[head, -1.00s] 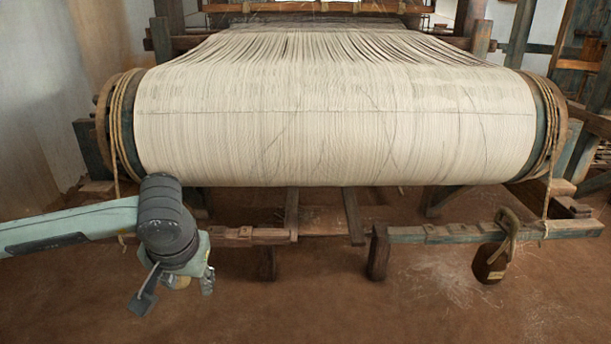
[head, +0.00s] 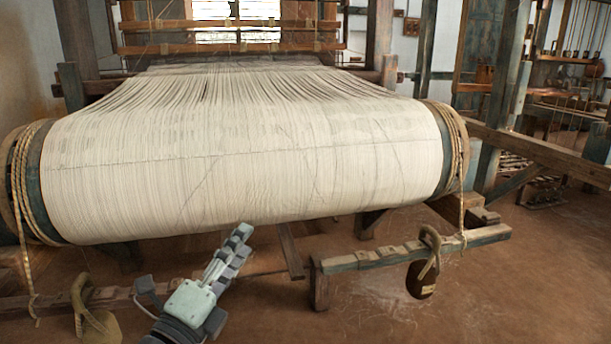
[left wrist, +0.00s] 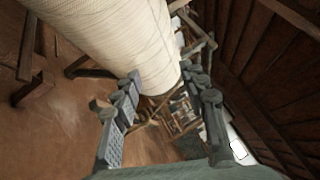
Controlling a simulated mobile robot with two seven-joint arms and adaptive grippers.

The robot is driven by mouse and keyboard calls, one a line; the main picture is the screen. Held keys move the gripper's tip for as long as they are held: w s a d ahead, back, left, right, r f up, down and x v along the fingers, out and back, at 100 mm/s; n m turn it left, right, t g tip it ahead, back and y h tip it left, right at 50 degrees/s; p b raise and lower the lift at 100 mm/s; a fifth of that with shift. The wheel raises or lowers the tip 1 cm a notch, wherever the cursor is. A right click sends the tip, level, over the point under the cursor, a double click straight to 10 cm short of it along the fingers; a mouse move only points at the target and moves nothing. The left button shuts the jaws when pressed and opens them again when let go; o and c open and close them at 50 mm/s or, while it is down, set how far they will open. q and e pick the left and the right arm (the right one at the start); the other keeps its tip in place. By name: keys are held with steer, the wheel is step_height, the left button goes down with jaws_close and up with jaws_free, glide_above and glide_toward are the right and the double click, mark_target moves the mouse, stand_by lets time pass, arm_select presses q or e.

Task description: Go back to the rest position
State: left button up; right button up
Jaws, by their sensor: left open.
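My left gripper (head: 235,245) is in front of the loom, low in the head view, with its fingers pointing up and away toward the underside of the warp beam (head: 250,165). It is open and empty. In the left wrist view the two fingers (left wrist: 168,88) stand apart with nothing between them, and the warp beam (left wrist: 125,35) lies beyond them. I cannot tell the exact gap between fingers and beam. My right gripper is not in view.
A weight (head: 100,325) with a rope loop is at the lower left, cut by the frame edge. Another weight (head: 421,280) hangs from the right wooden bar (head: 375,260). The earthen floor (head: 520,290) at right is open. Wooden loom posts (head: 505,110) stand behind.

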arm_select(q)
steer(key=s+a+f+n+g+y, duration=0.1)
steer(key=a+f+n+g+y, duration=0.15)
steer(key=a+f+n, duration=0.35)
steer(key=s+a+f+n+g+y, duration=0.25)
steer(key=f+n+y, duration=0.2)
steer(key=f, duration=0.45)
steer(key=s+a+f+n+g+y, duration=0.1)
steer(key=a+f+n+y, duration=0.2)
steer(key=a+f+n, duration=0.3)
steer(key=s+a+f+n+g, duration=0.1)
steer(key=s+f+n+g, duration=0.7)
steer(key=s+f, duration=1.1)
steer(key=shift+s+g, duration=0.85)
steer(key=shift+g, duration=0.25)
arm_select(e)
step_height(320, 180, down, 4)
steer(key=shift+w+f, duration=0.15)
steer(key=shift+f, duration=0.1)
arm_select(q)
steer(key=shift+f, duration=0.1)
steer(key=shift+c, duration=0.9)
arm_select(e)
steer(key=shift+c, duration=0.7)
arm_select(q)
steer(key=shift+a, duration=0.1)
steer(key=shift+c, duration=0.2)
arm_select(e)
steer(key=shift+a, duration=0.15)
